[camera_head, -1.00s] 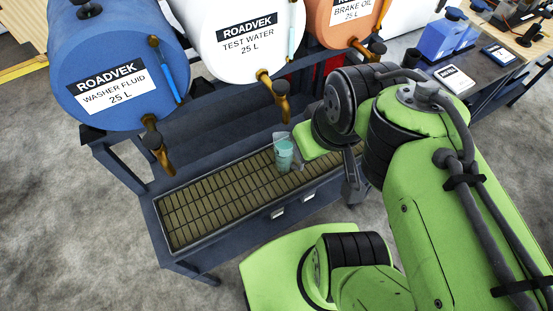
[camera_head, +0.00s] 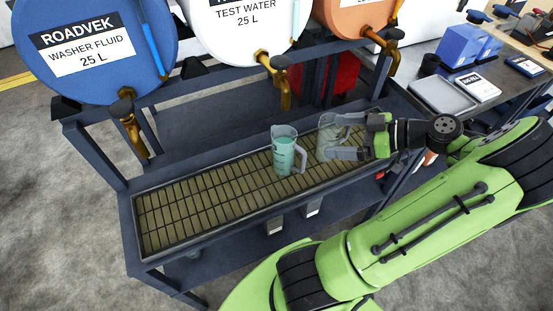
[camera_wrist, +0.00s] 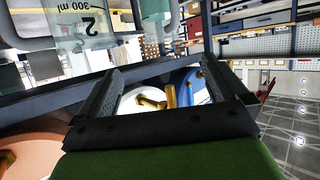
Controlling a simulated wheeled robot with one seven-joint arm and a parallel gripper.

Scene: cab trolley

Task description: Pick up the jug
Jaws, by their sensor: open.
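A jug with teal liquid (camera_head: 285,152) stands upright on the drip grate (camera_head: 190,205), its handle towards the right. Just right of it a clear jug (camera_head: 327,138) stands on the grate and looks empty. My gripper (camera_head: 346,136) is open and reaches in from the right, its two fingers level with the clear jug. Whether the fingers touch it, I cannot tell. In the wrist view my gripper (camera_wrist: 165,82) is open with nothing between the fingertips. A clear jug with upside-down markings (camera_wrist: 85,25) shows at that view's top left.
Blue (camera_head: 95,50), white (camera_head: 240,30) and orange (camera_head: 355,15) drums with brass taps hang above the grate. A side bench at right holds a grey tray (camera_head: 442,95) and blue containers (camera_head: 465,45). The left of the grate is clear.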

